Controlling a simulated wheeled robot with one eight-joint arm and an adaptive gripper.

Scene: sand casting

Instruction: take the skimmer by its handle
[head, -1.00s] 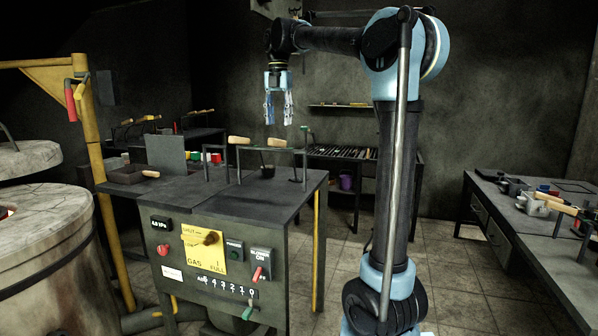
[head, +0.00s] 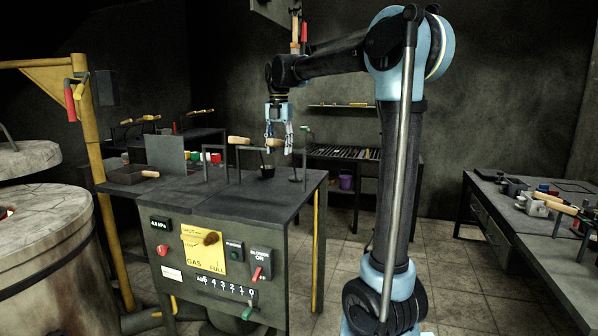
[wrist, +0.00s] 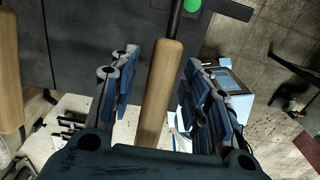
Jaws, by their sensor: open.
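A tool with a pale wooden handle (head: 275,142), which I take to be the skimmer, rests on a rack at the right end of the dark bench. Its head cannot be made out clearly. My gripper (head: 278,150) points down around this handle. In the wrist view the handle (wrist: 160,95) lies between the two fingers of my gripper (wrist: 162,62), with a visible gap on each side. The gripper is open and holds nothing. A dark rod runs on from the handle's far end.
A second wooden handle (head: 239,140) lies close by on the left; it also shows in the wrist view (wrist: 9,70). A small dark cup (head: 267,171) stands below on the bench top (head: 215,190). A green-topped post (head: 305,150) stands just right of my gripper.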

